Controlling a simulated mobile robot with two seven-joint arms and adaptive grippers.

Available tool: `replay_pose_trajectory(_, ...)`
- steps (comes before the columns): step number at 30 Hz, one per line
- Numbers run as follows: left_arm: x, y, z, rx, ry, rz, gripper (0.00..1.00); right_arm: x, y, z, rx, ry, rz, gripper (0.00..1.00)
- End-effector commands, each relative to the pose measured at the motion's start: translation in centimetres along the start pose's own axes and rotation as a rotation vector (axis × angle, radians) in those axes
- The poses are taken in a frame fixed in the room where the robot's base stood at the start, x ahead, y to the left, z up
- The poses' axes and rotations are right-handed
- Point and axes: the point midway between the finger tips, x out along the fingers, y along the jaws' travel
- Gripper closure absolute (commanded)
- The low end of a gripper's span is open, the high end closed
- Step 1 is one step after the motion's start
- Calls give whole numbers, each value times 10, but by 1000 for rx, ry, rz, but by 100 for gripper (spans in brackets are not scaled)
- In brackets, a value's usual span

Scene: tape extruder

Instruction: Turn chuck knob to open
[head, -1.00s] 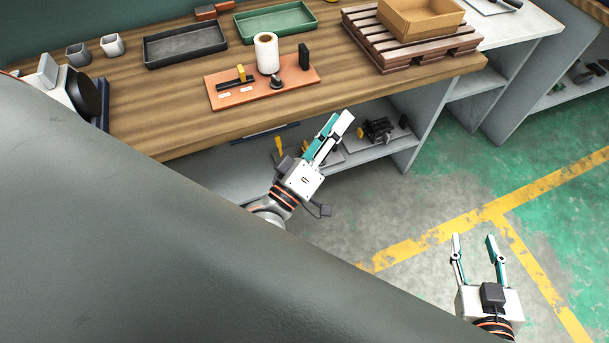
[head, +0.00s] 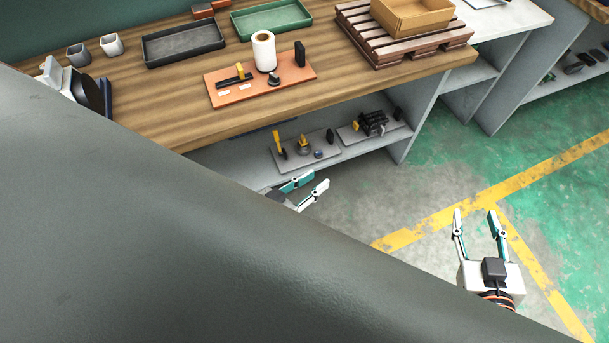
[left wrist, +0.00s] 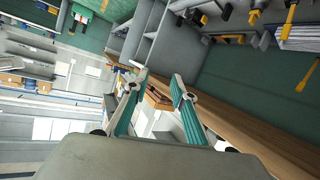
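I cannot make out a chuck knob clearly. A white machine with a black disc (head: 90,92) stands at the left end of the bench, partly hidden by a large dark grey surface across the foreground. My left gripper (head: 318,182) is low in front of the bench's lower shelf, far from the machine. Its fingers are apart with nothing between them, also in the left wrist view (left wrist: 158,78); its wrist is hidden behind the grey surface. My right gripper (head: 475,213) is open and empty over the floor at the right.
The wooden bench (head: 180,125) holds an orange board (head: 238,98) with a white roll (head: 264,52), black tray (head: 183,44), green tray (head: 271,18) and pallet (head: 400,48). Lower-shelf parts (head: 305,148) lie near my left gripper. The floor at the right is clear.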

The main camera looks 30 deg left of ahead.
Motion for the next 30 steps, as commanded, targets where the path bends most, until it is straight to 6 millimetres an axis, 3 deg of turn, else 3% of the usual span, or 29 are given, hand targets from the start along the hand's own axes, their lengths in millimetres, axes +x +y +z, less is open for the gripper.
replay_pose_trajectory(9, -14, -9, 27, 104, -96, -23, 74, -1, 2, -7, -1, 4, 1, 60)
replay_pose_trajectory(23, -15, -10, 29, 112, -104, -25, 74, -1, 2, -7, -1, 4, 1, 60)
replay_pose_trajectory(26, -10, -7, 24, 123, -90, -19, 74, -1, 2, -6, 0, 3, 1, 60)
replay_pose_trajectory(29, 7, 5, 0, 179, -23, 11, 74, -1, 0, -1, 1, -3, 0, 60)
replay_pose_trajectory(30, 18, 14, -17, 216, 24, 30, 74, 0, -1, 3, 2, -7, -1, 60)
